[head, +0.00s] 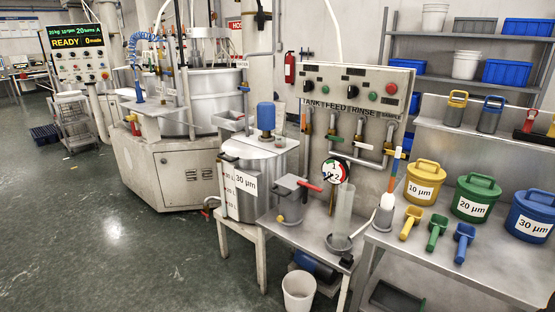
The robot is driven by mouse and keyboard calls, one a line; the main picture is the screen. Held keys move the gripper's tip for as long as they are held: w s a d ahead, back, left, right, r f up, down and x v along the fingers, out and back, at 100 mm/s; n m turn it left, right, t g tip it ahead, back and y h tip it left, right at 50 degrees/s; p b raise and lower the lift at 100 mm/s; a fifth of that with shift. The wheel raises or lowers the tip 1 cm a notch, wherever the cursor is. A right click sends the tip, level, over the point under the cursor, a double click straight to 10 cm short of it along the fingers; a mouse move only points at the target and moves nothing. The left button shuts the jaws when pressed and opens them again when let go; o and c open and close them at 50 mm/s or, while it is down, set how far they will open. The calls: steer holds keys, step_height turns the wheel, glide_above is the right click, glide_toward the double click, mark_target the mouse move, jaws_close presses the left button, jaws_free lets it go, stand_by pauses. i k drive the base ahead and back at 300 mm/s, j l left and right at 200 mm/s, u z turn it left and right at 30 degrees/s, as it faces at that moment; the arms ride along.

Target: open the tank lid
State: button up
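The tank (262,190) is a grey metal vessel with a white "30 µm" label, standing on a light stand in the middle of the head view. Its lid (240,147) is a flat grey cover on top and looks closed. A blue cylindrical motor (266,116) sits upright over the top of the tank. A small dark piece, perhaps a handle, shows at the lid's front left edge. The inside of the tank is hidden. My gripper is not in view.
A control panel (358,88) marked tank, feed and rinse stands behind, with valves and a gauge (335,170). A grey box with a red lever (309,185) is right of the tank. A white bucket (298,291) stands on the floor. Free floor (120,250) lies left.

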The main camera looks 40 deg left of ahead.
mark_target(237, 150)
steer(key=u, duration=1.95)
steer(key=i+j+z, duration=0.1)
steer(key=i+j, duration=0.15)
steer(key=i, duration=0.3)
steer(key=i+j, duration=0.35)
steer(key=i, duration=0.15)
steer(key=i+l+z, duration=0.05)
